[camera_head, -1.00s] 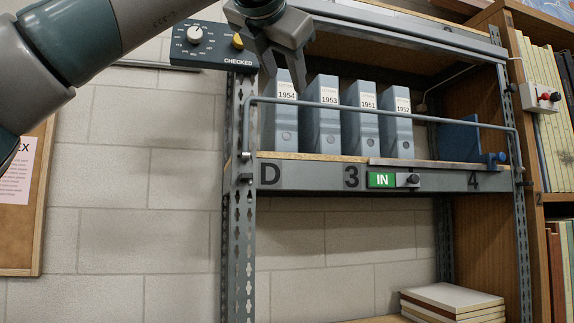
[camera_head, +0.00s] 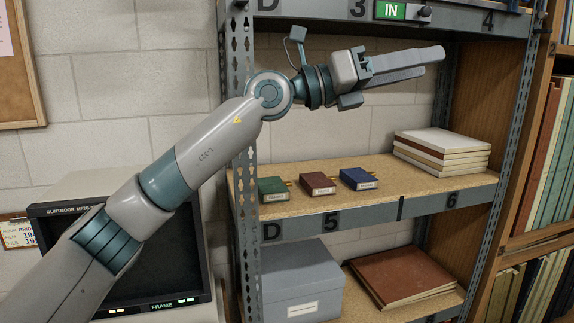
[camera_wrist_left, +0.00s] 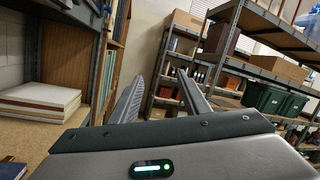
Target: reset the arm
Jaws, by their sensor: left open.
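My left arm comes in from the lower left of the head view and reaches up to the right. My left gripper (camera_head: 425,64) points right, in front of the gap between the upper shelf and the shelf marked 5 and 6. Its fingers are apart with nothing between them. In the left wrist view the two fingers (camera_wrist_left: 160,95) also stand apart and empty. My right gripper does not show in either view.
Green (camera_head: 272,190), red (camera_head: 318,183) and blue (camera_head: 359,179) small boxes sit on the middle shelf (camera_head: 420,191). Stacked books (camera_head: 440,152) lie at its right. A grey box (camera_head: 295,282) and brown folder (camera_head: 405,275) are below. A dark-screened monitor (camera_head: 150,262) stands left.

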